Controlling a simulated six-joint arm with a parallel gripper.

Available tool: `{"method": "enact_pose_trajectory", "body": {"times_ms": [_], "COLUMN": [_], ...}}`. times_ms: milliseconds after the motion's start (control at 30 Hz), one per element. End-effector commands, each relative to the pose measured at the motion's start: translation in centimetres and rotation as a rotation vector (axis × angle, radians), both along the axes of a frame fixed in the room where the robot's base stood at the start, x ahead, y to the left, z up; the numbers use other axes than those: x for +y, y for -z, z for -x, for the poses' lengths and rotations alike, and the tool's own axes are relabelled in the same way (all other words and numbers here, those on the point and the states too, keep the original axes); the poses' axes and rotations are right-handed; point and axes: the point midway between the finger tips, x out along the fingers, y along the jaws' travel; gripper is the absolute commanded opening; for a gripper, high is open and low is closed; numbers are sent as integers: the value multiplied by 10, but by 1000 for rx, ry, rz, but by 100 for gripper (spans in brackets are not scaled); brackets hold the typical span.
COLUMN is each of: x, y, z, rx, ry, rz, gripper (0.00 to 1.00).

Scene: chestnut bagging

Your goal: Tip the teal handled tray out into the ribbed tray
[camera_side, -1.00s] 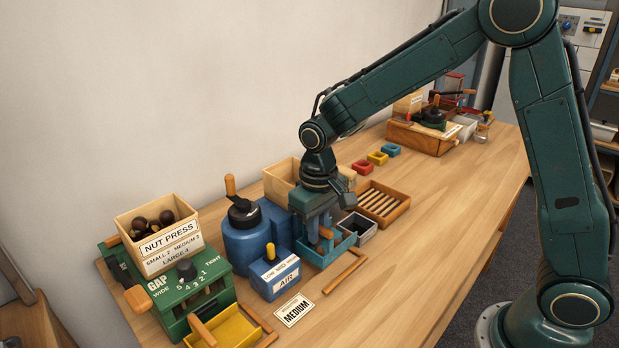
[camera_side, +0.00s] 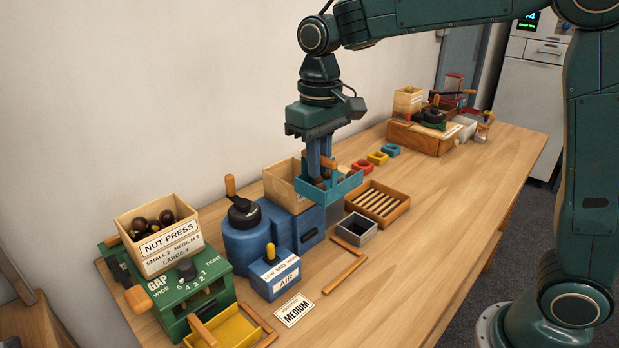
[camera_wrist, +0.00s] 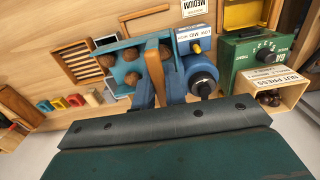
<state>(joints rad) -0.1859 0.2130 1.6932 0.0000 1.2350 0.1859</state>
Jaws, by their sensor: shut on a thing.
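My gripper (camera_side: 320,171) is shut on the wooden handle of the teal tray (camera_side: 343,187) and holds it in the air, roughly level, in front of the open wooden box. In the wrist view the teal tray (camera_wrist: 99,49) holds several brown chestnuts (camera_wrist: 131,79), and its orange-brown handle (camera_wrist: 153,58) lies between my fingers. The ribbed tray (camera_side: 378,203), a wooden tray with pale slats, sits on the table just right of the held tray. It also shows left of the teal tray in the wrist view (camera_wrist: 75,60). No chestnuts show on its slats.
A small grey bin (camera_side: 356,229) stands in front of the ribbed tray. The blue machine (camera_side: 246,232) and AIR box (camera_side: 275,272) are to the left, with the green nut press (camera_side: 185,290) beyond. The table's right front is clear.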

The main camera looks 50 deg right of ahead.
Motion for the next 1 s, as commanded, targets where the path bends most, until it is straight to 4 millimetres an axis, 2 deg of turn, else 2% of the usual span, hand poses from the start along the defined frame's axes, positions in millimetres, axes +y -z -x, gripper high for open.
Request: {"method": "enact_pose_trajectory", "body": {"times_ms": [100, 267, 567, 1000], "x": [0, 0, -45, -146], "y": [-30, -57, -57, -57], "z": [-1, -1, -28, -64], "rx": [-6, -4, -15, -44], "ry": [0, 0, 355, 1060], "rz": [-1, -1, -4, -18], "gripper": [0, 0, 0, 0]}}
